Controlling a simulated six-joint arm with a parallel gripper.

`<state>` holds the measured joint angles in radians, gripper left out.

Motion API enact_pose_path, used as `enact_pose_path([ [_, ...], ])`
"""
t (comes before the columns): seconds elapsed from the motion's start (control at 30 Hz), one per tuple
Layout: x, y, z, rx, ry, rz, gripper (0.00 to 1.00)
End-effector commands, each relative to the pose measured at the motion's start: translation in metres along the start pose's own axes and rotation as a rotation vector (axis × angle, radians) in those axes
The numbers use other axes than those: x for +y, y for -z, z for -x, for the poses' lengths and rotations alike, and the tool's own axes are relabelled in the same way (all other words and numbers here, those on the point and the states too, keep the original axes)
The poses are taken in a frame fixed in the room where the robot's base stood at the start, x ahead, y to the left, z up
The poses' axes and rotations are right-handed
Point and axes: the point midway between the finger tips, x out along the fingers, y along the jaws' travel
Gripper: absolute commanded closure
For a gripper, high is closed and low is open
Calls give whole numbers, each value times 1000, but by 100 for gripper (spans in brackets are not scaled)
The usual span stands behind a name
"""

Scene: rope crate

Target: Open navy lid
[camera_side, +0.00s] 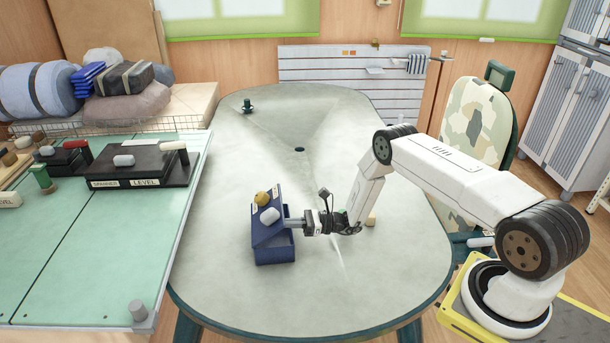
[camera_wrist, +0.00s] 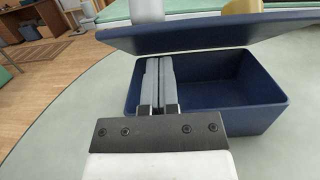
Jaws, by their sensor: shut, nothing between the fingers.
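A navy box (camera_side: 273,254) stands on the table, and its navy lid (camera_side: 277,234) is raised and tilted, partly open. In the wrist view the lid (camera_wrist: 200,38) slants above the open navy box (camera_wrist: 250,118), whose visible inside looks empty. My gripper (camera_side: 290,222) is shut and empty at the box's right side in the side view. In the wrist view its two fingers (camera_wrist: 158,82) lie together, reaching over the box's near rim, with their tips at the lid's lower edge. I cannot tell whether they touch the lid.
A yellow knob (camera_side: 262,198) and a white knob (camera_side: 269,215) sit on top of the lid. The grey table (camera_side: 330,130) is mostly clear around the box. A green bench (camera_side: 95,250) stands at left.

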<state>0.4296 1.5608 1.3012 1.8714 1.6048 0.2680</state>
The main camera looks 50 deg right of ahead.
Motion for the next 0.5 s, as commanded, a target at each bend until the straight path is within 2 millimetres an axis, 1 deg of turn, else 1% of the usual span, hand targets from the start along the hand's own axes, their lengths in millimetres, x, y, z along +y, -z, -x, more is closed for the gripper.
enact_pose_path([
  [0.2, 0, -7, -7, 1, -1, -1, 100],
  [0.5, 0, -8, -8, 0, 0, -1, 100],
])
